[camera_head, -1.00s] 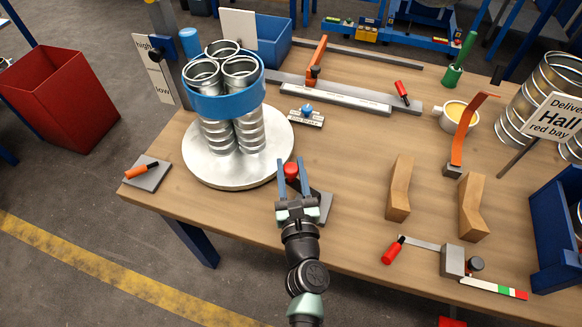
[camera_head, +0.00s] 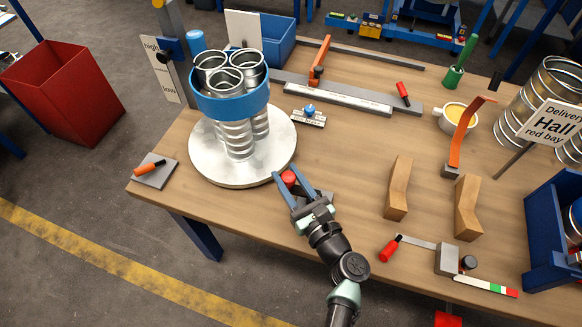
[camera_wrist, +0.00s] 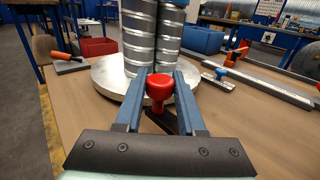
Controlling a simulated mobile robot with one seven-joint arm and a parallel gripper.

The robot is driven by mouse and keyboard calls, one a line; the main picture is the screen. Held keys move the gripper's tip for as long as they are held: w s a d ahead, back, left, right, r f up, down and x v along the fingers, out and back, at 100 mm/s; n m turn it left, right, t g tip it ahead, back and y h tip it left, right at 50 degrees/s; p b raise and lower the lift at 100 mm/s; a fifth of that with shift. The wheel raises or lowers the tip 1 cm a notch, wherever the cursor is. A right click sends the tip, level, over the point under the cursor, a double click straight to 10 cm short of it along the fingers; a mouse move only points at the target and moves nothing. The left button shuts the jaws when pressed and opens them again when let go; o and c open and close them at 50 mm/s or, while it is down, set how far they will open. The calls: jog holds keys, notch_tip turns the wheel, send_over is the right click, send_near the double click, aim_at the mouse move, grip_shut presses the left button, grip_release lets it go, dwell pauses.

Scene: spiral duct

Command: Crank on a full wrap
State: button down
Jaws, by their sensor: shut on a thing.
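Three spiral ducts (camera_head: 238,140) stand upright in a bundle on a round silver turntable (camera_head: 210,168). A blue band (camera_head: 230,103) goes around their upper part; their lower parts are bare. My gripper (camera_head: 286,177) is at the table's front edge, just in front of the turntable, shut on the red crank knob (camera_head: 288,179). In the wrist view the knob (camera_wrist: 160,88) sits between my two blue fingers (camera_wrist: 160,80), above a dark crank arm. A post with a blue carriage (camera_head: 172,49) and a high/low sign (camera_head: 163,68) stands behind left.
A grey plate with an orange-handled lever (camera_head: 154,170) lies at the left corner. A labelled grey rail (camera_head: 350,99) and a small blue-knobbed block (camera_head: 309,114) lie behind. Wooden angled blocks (camera_head: 397,188) stand to the right. A red bin (camera_head: 65,95) stands on the floor.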

jog(key=shift+s+n+g+y+b, duration=0.25)
jog(key=shift+s+n+g+y, duration=0.2)
jog(key=shift+n+g+y, duration=0.45)
jog(key=shift+s+n+g+y+b, duration=0.3)
jog(key=shift+s+n+g+y, duration=0.1)
jog(key=shift+n+g+y, duration=0.45)
jog(key=shift+s+n+g+y+b, duration=0.25)
jog(key=shift+s+n+g+y, duration=0.2)
jog(key=shift+n+g+y, duration=0.45)
jog(key=shift+y, duration=0.25)
jog(key=c, duration=0.5)
grip_release()
jog(key=v, duration=1.3)
jog(key=shift+a, duration=0.1)
